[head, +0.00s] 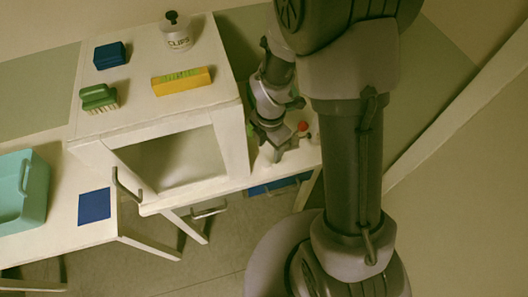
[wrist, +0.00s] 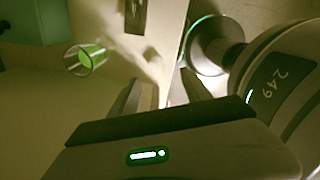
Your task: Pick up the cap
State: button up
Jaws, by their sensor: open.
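I cannot tell for sure which thing is the cap. A small red round thing (head: 302,126) shows beside my gripper in the head view, on the low white table. A small clear cup-shaped thing with green in it (wrist: 86,58) lies to the left of my fingers in the wrist view, apart from them. My gripper (head: 274,152) points down over the low table, right of the white cabinet. In the wrist view my gripper (wrist: 160,92) has its dark fingers apart, and I see nothing held between them. My arm hides part of the table.
The white cabinet (head: 120,133) stands close left of my gripper. On it are a white bottle with a dark top (head: 177,38), a yellow sponge-like block (head: 181,82), a green brush (head: 99,97) and a blue block (head: 110,55). A teal bin (head: 36,190) stands at far left.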

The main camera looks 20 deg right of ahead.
jog(key=b, duration=0.1)
send_over(267, 164)
jog(key=f, duration=0.5)
jog(key=shift+s+d+f, duration=0.1)
jog(key=shift+s+d, duration=0.05)
jog(key=shift+s, duration=0.15)
jog(key=f+b, duration=0.2)
jog(key=f, duration=0.1)
jog(key=f+b, duration=0.1)
jog(key=f, duration=0.1)
jog(key=shift+w+f, duration=0.15)
jog(key=shift+w, duration=0.2)
jog(key=shift+c, duration=1.1)
grip_shut()
